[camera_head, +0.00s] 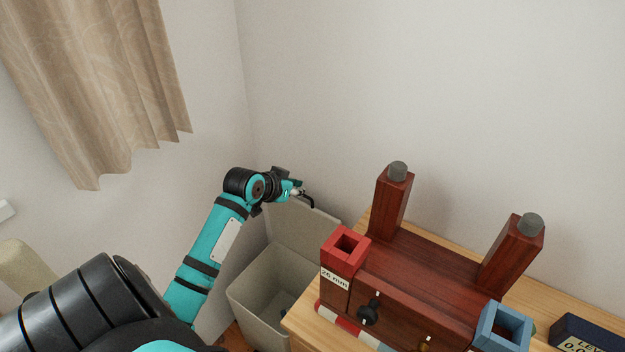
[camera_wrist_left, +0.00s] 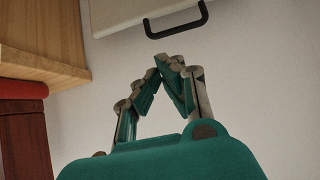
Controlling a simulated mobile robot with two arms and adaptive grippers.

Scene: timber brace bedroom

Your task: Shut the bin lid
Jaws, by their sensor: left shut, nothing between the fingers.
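The grey bin (camera_head: 262,312) stands in the corner beside the wooden table. Its lid (camera_head: 305,238) is open and stands up near the wall behind it. The lid also shows at the top of the left wrist view (camera_wrist_left: 125,12), with a black handle (camera_wrist_left: 178,27) on its edge. My left gripper (camera_head: 298,190) is at the lid's upper edge, by the handle. In the left wrist view its fingertips (camera_wrist_left: 165,62) meet with nothing between them, and a gap shows between them and the handle. My right gripper is not in view.
A wooden table (camera_head: 305,322) right of the bin carries a dark red timber piece (camera_head: 430,262) with two upright posts, a red square socket (camera_head: 346,246) and a blue one (camera_head: 502,328). A dark box (camera_head: 585,335) lies at the right. A curtain (camera_head: 95,90) hangs upper left.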

